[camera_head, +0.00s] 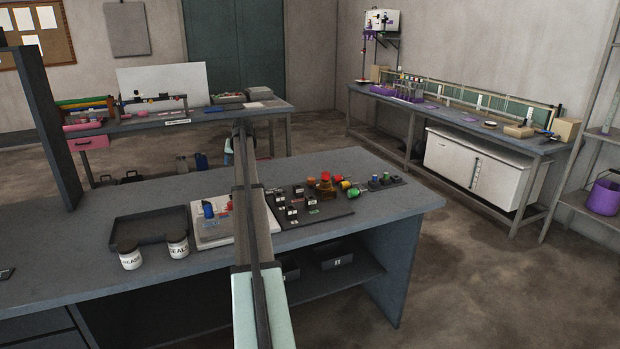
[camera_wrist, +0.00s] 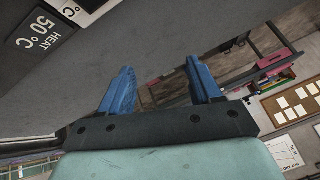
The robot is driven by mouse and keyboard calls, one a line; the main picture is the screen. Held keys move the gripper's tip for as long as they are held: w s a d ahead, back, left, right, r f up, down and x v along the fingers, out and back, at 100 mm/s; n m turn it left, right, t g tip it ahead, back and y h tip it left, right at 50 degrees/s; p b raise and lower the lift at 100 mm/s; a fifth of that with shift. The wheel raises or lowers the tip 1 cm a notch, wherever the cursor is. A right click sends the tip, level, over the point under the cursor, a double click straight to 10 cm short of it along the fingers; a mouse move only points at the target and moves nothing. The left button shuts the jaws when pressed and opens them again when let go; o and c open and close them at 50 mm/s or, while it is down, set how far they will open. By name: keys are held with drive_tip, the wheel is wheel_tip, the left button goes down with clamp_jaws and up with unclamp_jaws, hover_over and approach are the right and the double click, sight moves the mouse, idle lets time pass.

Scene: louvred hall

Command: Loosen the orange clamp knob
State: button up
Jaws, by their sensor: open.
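A dark board (camera_head: 300,217) lies at the right part of the near bench. At its back edge stands a cluster of small coloured fittings. One looks orange (camera_head: 326,188) with a red top; whether it is the clamp knob I cannot tell at this size. My gripper (camera_wrist: 160,64) shows in the wrist view with two blue fingers spread apart and nothing between them. In the head view my arm rises across the bench left of the board, and the fingers cannot be made out. No orange knob shows in the wrist view.
The near bench (camera_head: 400,205) also holds a dark tray (camera_head: 152,216), two white jars (camera_head: 131,261) and a pale board (camera_head: 206,237). A sign reading "50 °C HEAT" (camera_wrist: 42,37) shows in the wrist view. Another bench (camera_head: 500,138) stands along the right wall.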

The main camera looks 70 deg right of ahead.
drive_tip(key=s+d+r+m+g, duration=0.1)
drive_tip(key=s+d, duration=0.2)
drive_tip(key=s, duration=0.3)
drive_tip(key=s+d+g, duration=0.1)
drive_tip(key=s+d, duration=0.3)
drive_tip(key=s, duration=0.2)
drive_tip(key=m+g, duration=0.2)
drive_tip(key=g, duration=0.1)
approach(311, 178)
drive_tip(key=x, duration=0.8)
drive_tip(key=shift+s+a+f, duration=0.1)
drive_tip(key=shift+f, duration=0.15)
drive_tip(key=c, duration=1)
